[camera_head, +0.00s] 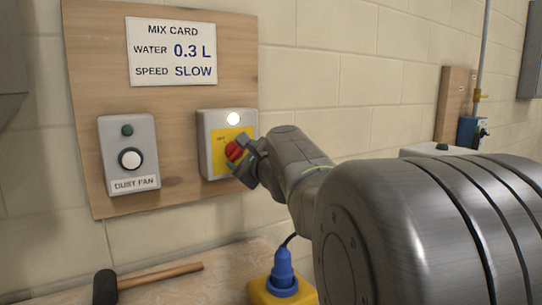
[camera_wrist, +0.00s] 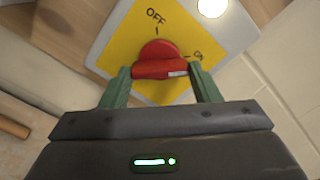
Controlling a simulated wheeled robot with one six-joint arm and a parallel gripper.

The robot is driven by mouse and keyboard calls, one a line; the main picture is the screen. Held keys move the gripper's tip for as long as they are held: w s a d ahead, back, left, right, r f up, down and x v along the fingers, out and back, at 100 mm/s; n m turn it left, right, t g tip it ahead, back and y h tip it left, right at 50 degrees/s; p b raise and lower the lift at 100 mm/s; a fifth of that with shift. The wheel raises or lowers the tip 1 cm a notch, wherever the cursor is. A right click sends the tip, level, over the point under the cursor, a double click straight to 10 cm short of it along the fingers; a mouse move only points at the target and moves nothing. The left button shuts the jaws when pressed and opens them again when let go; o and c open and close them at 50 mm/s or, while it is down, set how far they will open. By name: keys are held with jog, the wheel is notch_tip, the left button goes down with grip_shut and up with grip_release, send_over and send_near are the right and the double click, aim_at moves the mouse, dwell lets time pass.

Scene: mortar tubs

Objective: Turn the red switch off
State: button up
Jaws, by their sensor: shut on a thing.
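The red switch (camera_head: 234,151) is a round knob with a raised grip bar on a yellow plate of a grey box (camera_head: 207,160), fixed to the wooden board. In the wrist view the red switch (camera_wrist: 158,50) has a white mark at the bar's right end, on the side of the ON label (camera_wrist: 197,56). The OFF label (camera_wrist: 155,16) is above the knob. My gripper (camera_head: 241,157) has its green fingers on both ends of the bar, shut on it, as the wrist view also shows (camera_wrist: 162,71). A white lamp (camera_head: 233,118) on the box glows.
A dust fan box (camera_head: 129,155) with a black-and-white knob is left of the switch box. A mix card (camera_head: 172,52) hangs above. A mallet (camera_head: 150,281) and a blue plug (camera_head: 283,270) in a yellow socket are below.

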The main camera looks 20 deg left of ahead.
jog(key=shift+f, duration=0.1)
jog(key=n+b, duration=0.2)
jog(key=n, duration=0.1)
jog(key=shift+r+n+b, duration=0.2)
jog(key=shift+n+b, duration=5)
jog(key=shift+n, duration=2.2)
jog(key=o, duration=1)
